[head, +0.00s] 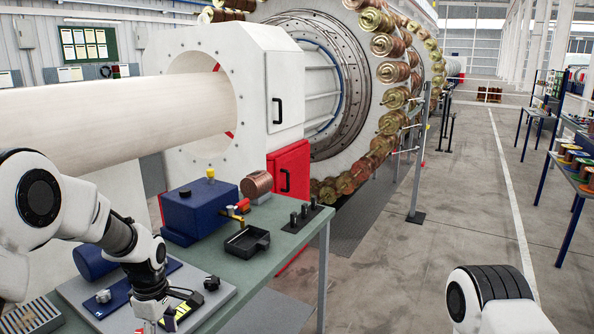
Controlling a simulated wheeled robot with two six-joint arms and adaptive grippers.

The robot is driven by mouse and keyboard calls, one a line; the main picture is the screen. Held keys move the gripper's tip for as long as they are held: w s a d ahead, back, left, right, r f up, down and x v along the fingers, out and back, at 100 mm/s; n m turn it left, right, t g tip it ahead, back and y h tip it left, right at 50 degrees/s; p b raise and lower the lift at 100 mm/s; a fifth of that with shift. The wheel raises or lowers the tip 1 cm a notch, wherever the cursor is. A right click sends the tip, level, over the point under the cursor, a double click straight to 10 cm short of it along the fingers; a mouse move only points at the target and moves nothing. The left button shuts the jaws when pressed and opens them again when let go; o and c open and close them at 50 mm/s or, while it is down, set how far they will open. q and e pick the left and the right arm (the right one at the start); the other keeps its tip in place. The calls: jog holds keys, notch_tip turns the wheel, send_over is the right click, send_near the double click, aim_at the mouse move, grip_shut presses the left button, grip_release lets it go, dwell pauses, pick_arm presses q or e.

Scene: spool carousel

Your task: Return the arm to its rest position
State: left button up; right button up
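My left arm comes in from the left and bends down over the bench. My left gripper (150,322) is low at the bottom edge of the head view, over a light grey plate (222,296) on the bench. Its fingers are small and partly cut off, so I cannot tell whether they are open or shut. A yellow and black item (184,308) is just right of it; I cannot tell whether they touch. Of my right arm, only a white and black link shows at the bottom right; the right gripper is out of the picture.
The green bench (285,250) holds a blue box (198,212), a copper spool (257,184), a black tray (247,242) and a stand with black pegs (303,216). Behind is the large spool carousel (395,72). The floor (450,200) right of the bench is clear.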

pick_arm(q)
notch_tip(320, 180, down, 8)
jog(key=s+f+g+b, duration=0.1)
jog(key=g, duration=0.1)
jog(key=s+d+f+m+b, duration=0.1)
jog(key=s+f+m+b, duration=0.15)
jog(key=s+f, duration=0.7)
jog(key=s+d+f+m+g+b, duration=0.15)
jog(key=s+f+m, duration=0.35)
jog(key=s, duration=0.8)
jog(key=s+f+m+b, duration=0.2)
jog(key=s+f, duration=0.7)
jog(key=s, duration=0.2)
jog(key=w+m+t, duration=0.2)
jog(key=m, duration=0.1)
jog(key=w+r+m+t, duration=0.1)
jog(key=w+m+t, duration=0.1)
jog(key=m, duration=0.1)
jog(key=shift+w, duration=0.1)
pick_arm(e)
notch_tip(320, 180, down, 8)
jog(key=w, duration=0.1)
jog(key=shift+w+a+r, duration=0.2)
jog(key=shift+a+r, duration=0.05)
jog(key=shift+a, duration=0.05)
pick_arm(q)
jog(key=shift+d+r, duration=0.1)
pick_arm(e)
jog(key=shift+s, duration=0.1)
